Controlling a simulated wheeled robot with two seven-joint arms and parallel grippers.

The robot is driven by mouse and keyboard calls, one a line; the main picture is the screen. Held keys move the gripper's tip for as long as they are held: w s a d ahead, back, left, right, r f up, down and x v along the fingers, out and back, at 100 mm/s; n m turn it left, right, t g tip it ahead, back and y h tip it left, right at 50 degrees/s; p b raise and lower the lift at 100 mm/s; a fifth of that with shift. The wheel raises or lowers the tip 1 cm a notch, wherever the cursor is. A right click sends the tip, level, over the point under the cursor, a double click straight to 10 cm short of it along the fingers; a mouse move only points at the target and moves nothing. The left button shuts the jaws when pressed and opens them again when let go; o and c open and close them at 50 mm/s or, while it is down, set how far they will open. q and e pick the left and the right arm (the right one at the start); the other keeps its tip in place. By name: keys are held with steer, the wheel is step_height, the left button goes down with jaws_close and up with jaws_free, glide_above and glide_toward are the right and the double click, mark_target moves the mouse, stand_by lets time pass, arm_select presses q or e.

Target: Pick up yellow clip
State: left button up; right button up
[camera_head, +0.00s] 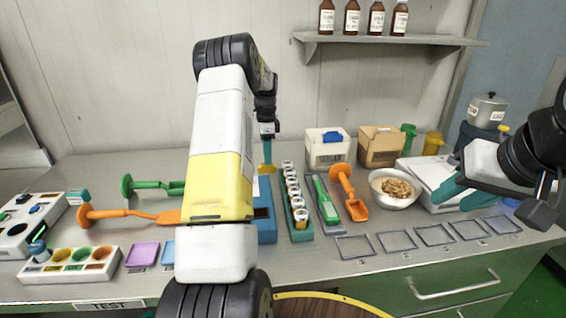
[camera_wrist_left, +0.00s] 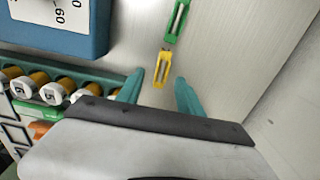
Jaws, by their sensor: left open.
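The yellow clip (camera_wrist_left: 161,70) lies on the pale tabletop in the left wrist view, in line with the gap between my left fingertips. My left gripper (camera_wrist_left: 158,88) is open and empty, its teal fingers on either side of that gap. I cannot tell its exact height above the clip. A green clip (camera_wrist_left: 177,22) lies just beyond the yellow one, close to its far end. In the head view my left gripper (camera_head: 266,150) points down behind the blue box, and my arm hides much around it. My right gripper (camera_head: 464,194) is at the right, open, near the white tray.
A blue box (camera_wrist_left: 92,48) and a rack of capped vials (camera_head: 297,205) stand close to my left gripper. White and brown bins (camera_head: 383,148) and a bowl of nuts (camera_head: 396,188) stand further right. Empty square frames (camera_head: 395,241) line the front edge.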

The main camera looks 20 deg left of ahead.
mark_target(267, 168)
arm_select(q)
steer(key=f, duration=0.5)
steer(key=shift+a, duration=0.2)
steer(key=shift+r, duration=0.1)
jaws_close()
